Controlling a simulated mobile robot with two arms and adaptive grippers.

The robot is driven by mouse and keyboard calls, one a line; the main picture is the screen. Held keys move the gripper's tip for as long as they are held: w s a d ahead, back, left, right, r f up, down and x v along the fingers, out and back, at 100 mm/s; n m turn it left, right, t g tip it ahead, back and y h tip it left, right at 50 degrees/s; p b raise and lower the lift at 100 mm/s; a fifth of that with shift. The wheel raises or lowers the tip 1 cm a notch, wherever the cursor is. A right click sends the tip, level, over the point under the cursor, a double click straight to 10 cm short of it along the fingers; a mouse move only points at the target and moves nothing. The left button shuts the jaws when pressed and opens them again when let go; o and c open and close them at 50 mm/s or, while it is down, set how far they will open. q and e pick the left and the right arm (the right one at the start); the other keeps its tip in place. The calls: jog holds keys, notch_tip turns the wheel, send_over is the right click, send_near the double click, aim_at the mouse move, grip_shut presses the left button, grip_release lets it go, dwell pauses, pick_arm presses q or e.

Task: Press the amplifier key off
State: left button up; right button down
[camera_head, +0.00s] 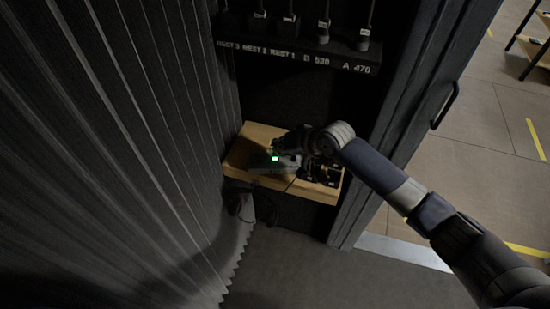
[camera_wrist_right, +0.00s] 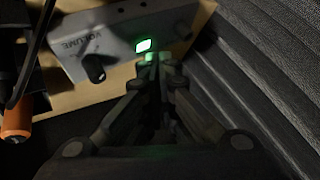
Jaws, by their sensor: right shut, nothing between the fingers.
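In the right wrist view the amplifier (camera_wrist_right: 110,40) shows the word VOLUME, a dark knob and the lit green key (camera_wrist_right: 144,45). My right gripper (camera_head: 283,150) reaches in from the right, over the shelf. In the right wrist view its fingers (camera_wrist_right: 157,62) are together and empty, with the tips just below the lit key. I cannot tell whether they touch it. My left gripper is not in view.
The wooden shelf (camera_head: 254,133) also holds dark items to the right of the amplifier, partly hidden by my arm. A labelled rack (camera_head: 300,52) with hanging microphones is above. A door panel with a handle (camera_head: 446,105) stands right.

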aim_at(277, 158)
jog(key=shift+f, duration=0.2)
dwell(0.4)
jog(key=shift+f, duration=0.25)
jog(key=shift+f, duration=0.3)
dwell(0.5)
jog(key=shift+r, duration=0.1)
jog(key=shift+r+p, duration=0.65)
jog(key=shift+p, duration=0.1)
notch_tip(277, 158, up, 6)
jog(key=p, duration=0.6)
jog(key=shift+s, duration=0.1)
